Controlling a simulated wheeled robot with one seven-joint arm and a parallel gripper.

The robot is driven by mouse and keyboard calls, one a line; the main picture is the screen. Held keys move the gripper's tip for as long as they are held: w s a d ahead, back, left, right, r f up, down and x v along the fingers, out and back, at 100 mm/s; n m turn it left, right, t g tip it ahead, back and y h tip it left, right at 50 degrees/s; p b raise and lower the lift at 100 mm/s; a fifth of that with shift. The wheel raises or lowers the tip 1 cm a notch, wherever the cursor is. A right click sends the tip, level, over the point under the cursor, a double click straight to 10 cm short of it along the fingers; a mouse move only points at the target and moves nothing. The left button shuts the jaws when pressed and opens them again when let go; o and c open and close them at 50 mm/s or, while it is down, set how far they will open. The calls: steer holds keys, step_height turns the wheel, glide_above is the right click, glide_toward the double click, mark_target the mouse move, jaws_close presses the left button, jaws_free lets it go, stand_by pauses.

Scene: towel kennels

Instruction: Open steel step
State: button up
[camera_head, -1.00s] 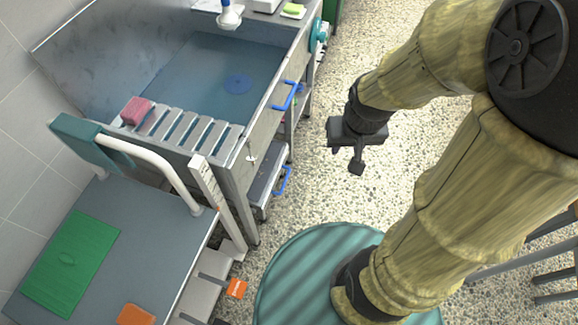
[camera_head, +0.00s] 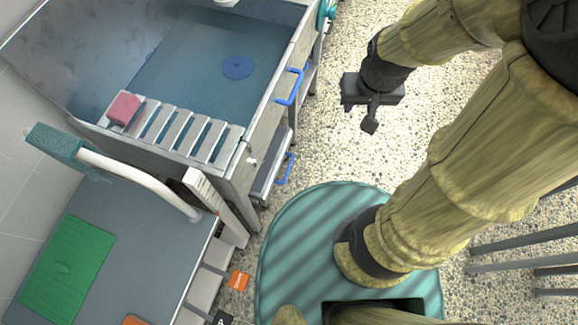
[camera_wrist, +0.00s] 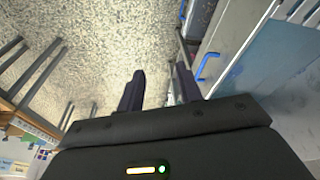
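The steel step appears to be the low grey pull-out unit (camera_head: 266,172) under the tub's near end, with a blue handle (camera_head: 286,168) on its front. Its front stands close to the tub frame. My gripper (camera_head: 369,122) hangs over the speckled floor to the right of the handle, clearly apart from it. In the wrist view my gripper (camera_wrist: 160,76) has its two dark fingers spread with nothing between them. A blue handle (camera_wrist: 208,67) shows to the right of the fingers, and another blue handle (camera_wrist: 183,9) shows farther up.
The steel tub (camera_head: 190,75) has a higher blue handle (camera_head: 290,86) on its side panel and a slatted rack with a pink sponge (camera_head: 124,109). A grey table (camera_head: 130,245) with a green mat (camera_head: 68,268) stands at left. Grey bars (camera_head: 530,245) stand at right. Floor between is clear.

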steer(key=w+f+m+t+y+b, duration=0.1)
steer(key=w+f+y+b, duration=0.3)
steer(key=f+b, duration=1.3)
steer(key=w+f+m+t+y+b, duration=0.1)
steer(key=w+f+y+b, duration=0.4)
steer(key=f+b, duration=1.2)
steer(key=w+f+m+y+b, duration=0.2)
steer(key=f+b, duration=1.5)
steer(key=f, duration=2.8)
steer(key=w+y, duration=0.2)
steer(key=y, duration=0.1)
steer(key=shift+w+d+t+y+b, duration=0.3)
steer(key=shift+w+d+t+b, duration=0.05)
steer(key=shift+w+t+b, duration=0.05)
